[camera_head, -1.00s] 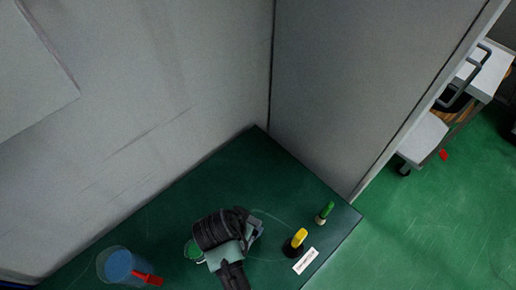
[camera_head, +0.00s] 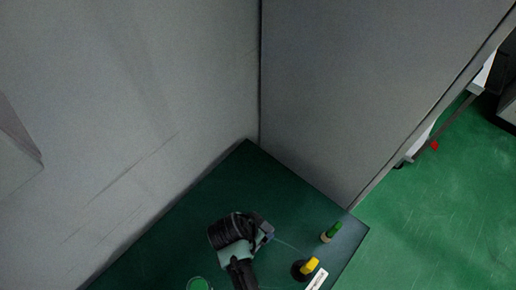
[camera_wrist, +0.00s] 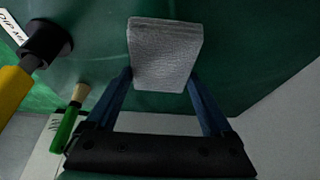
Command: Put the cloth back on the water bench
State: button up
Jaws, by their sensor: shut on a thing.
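In the wrist view, a grey, folded, block-like cloth (camera_wrist: 165,52) sits between the two blue fingers of my gripper (camera_wrist: 162,84). The fingers are shut on its sides, and its far end projects beyond them. In the head view my gripper (camera_head: 267,233) is over the dark green bench top (camera_head: 240,180), pointing right; the cloth cannot be made out there. I cannot tell whether the cloth touches the bench.
Right of my gripper are a green-handled brush (camera_head: 331,233), a black round holder with a yellow handle (camera_head: 306,268) and a white label (camera_head: 317,280). A green round lid (camera_head: 199,284) is at the bottom edge. Grey walls (camera_head: 325,95) close the bench's back corner.

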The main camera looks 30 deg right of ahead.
jog(key=shift+f, duration=1.5)
